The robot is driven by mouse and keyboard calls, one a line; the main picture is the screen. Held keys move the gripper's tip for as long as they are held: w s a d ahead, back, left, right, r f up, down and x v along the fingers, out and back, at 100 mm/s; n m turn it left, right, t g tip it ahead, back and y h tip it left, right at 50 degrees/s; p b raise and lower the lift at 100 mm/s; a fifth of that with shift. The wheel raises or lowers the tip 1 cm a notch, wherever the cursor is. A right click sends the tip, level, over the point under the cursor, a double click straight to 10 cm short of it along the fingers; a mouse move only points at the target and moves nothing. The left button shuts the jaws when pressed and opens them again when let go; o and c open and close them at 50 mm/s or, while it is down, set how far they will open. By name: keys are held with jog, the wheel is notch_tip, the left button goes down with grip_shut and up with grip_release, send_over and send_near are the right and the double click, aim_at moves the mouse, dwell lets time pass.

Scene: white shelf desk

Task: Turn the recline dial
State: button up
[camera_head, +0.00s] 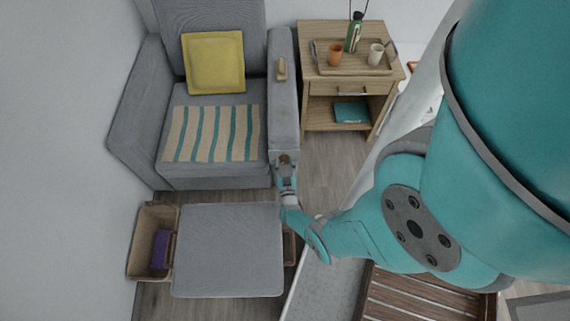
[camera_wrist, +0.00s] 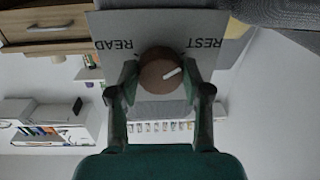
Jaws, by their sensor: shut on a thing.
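The recline dial (camera_wrist: 155,75) is a round brown knob with a white pointer mark, on a light grey panel (camera_wrist: 160,28). In the wrist view the panel appears upside down, with READ at the left and REST at the right. The mark points right and slightly up, towards the REST side. My gripper (camera_wrist: 160,82) has one finger on each side of the dial and is shut on it. In the head view my gripper (camera_head: 287,178) is at the front of the armrest (camera_head: 284,110) of the grey armchair (camera_head: 135,115); the dial there is mostly hidden.
The raised footrest (camera_head: 228,250) is left of my arm, with a basket (camera_head: 140,243) beyond it. A wooden side table (camera_head: 350,88) with a tray, cups and a bottle stands right of the chair. A slatted wooden piece (camera_head: 420,295) is at the lower right.

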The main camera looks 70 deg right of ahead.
jog(key=shift+m, duration=0.8)
jog(key=o, duration=1.2)
jog(key=shift+c, duration=0.2)
jog(key=v, duration=1.2)
